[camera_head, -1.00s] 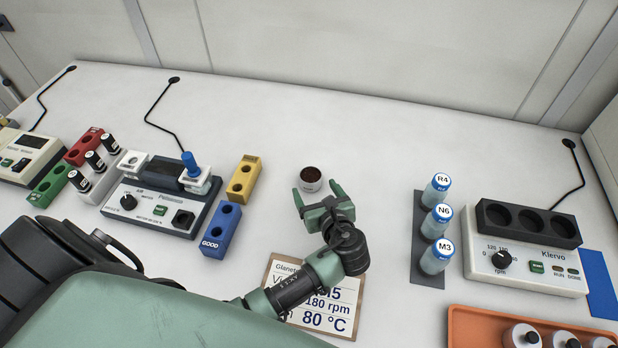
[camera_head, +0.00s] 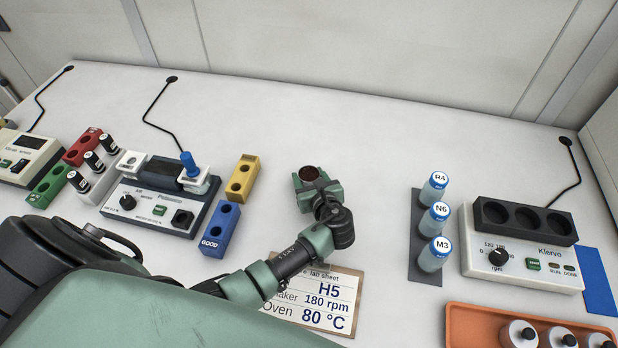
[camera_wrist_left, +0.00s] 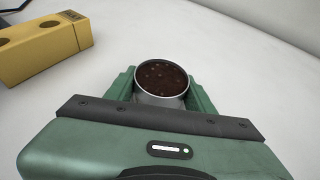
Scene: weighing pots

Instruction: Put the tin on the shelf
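The tin (camera_head: 309,174) is a small round metal pot with dark brown, grainy contents. It stands upright on the white bench, between the fingers of my left gripper (camera_head: 316,187). In the left wrist view the tin (camera_wrist_left: 161,96) shows its open top, and the green fingers (camera_wrist_left: 161,92) lie against its two sides with no clear gap. My left gripper looks shut on it. The tin's lower part is partly hidden by the gripper. No shelf is in view. My right gripper is not in view.
A yellow block (camera_head: 242,178) and a blue block (camera_head: 220,229) stand left of the gripper, beside a balance-like device (camera_head: 160,199). A lab sheet (camera_head: 318,300) lies below the arm. Blue-capped bottles (camera_head: 437,218) and a shaker (camera_head: 523,259) stand right. The bench behind the tin is clear.

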